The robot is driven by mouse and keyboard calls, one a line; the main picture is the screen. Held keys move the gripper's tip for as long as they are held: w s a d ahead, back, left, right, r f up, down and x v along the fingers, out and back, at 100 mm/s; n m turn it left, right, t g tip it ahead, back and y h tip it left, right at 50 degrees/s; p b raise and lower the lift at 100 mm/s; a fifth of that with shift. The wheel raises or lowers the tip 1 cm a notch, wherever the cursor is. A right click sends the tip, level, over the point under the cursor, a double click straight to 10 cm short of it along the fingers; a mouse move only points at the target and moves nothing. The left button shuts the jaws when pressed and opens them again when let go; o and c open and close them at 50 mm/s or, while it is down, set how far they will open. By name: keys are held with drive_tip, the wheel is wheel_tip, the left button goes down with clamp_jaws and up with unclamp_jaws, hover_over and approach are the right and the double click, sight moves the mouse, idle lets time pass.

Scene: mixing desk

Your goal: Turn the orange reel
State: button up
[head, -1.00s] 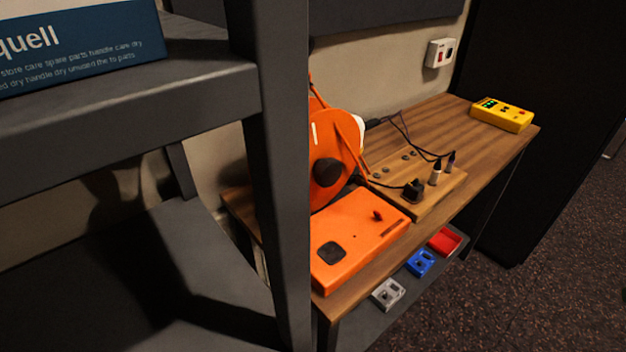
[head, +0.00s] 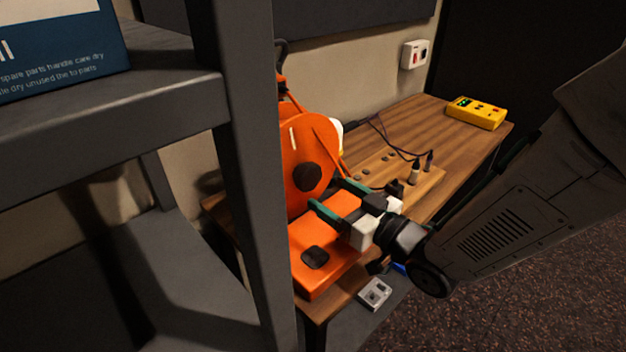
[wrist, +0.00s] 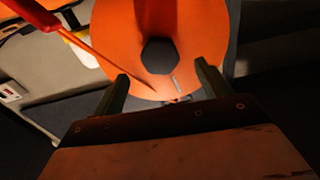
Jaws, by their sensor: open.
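The orange reel (head: 301,150) stands upright on its orange base (head: 318,270) on the wooden desk, partly hidden on its left by a dark shelf post. It has a dark hub (head: 308,177) and a pale line above the hub. My gripper (head: 328,196) is open and empty, above the base and just in front of the reel's lower part. In the wrist view, the reel (wrist: 205,35) fills the upper middle, with its dark hexagonal hub (wrist: 159,56) between and beyond my two fingers. I cannot tell whether a finger touches the reel.
A dark shelf post (head: 250,180) stands close on the left, with a blue and white box (head: 70,45) on its shelf. A wooden socket board (head: 425,185) with plugs and cables lies behind my gripper. A yellow device (head: 476,113) sits at the desk's far end.

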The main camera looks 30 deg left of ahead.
sight(312, 181)
drive_tip(key=x, duration=0.7)
drive_tip(key=shift+a, duration=0.1)
drive_tip(key=c, duration=1.4)
